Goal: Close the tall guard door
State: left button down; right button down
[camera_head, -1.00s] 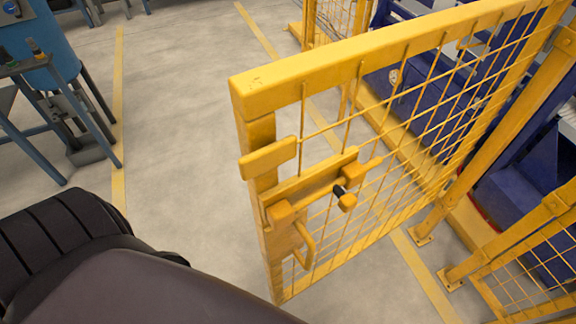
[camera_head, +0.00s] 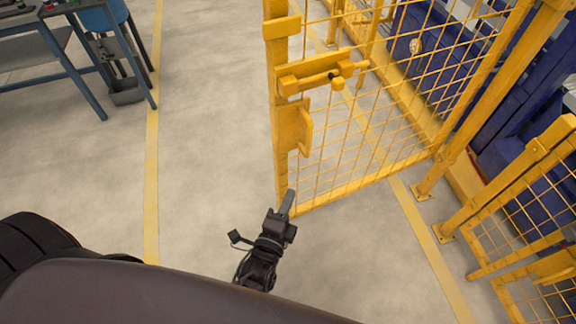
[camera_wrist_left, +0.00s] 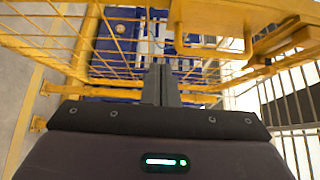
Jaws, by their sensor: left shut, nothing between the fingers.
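The tall yellow guard door (camera_head: 372,125) is a mesh panel standing open, swung out from its post at the right. Its latch with a black-tipped bolt (camera_head: 335,76) and a plate-like handle (camera_head: 303,128) sit near its free edge. My left gripper (camera_head: 287,203) is shut and empty, low in front of the door's free edge near its bottom corner. I cannot tell whether it touches the door. In the left wrist view the shut fingers (camera_wrist_left: 160,84) point toward the yellow mesh, with yellow latch parts (camera_wrist_left: 240,20) above right. My right gripper is not in view.
A fixed yellow fence panel (camera_head: 530,210) stands at the right. Blue machinery (camera_head: 510,130) lies behind the fence. A blue-legged workbench (camera_head: 75,55) stands at the upper left. The grey floor (camera_head: 205,140) between bench and door is clear.

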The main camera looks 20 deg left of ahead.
pick_arm(q)
send_near(297, 152)
jog(key=w+d, duration=0.3)
jog(key=shift+w+a+r+p, duration=0.15)
jog(key=shift+w+a+p, duration=0.55)
jog(key=shift+w+a, duration=0.75)
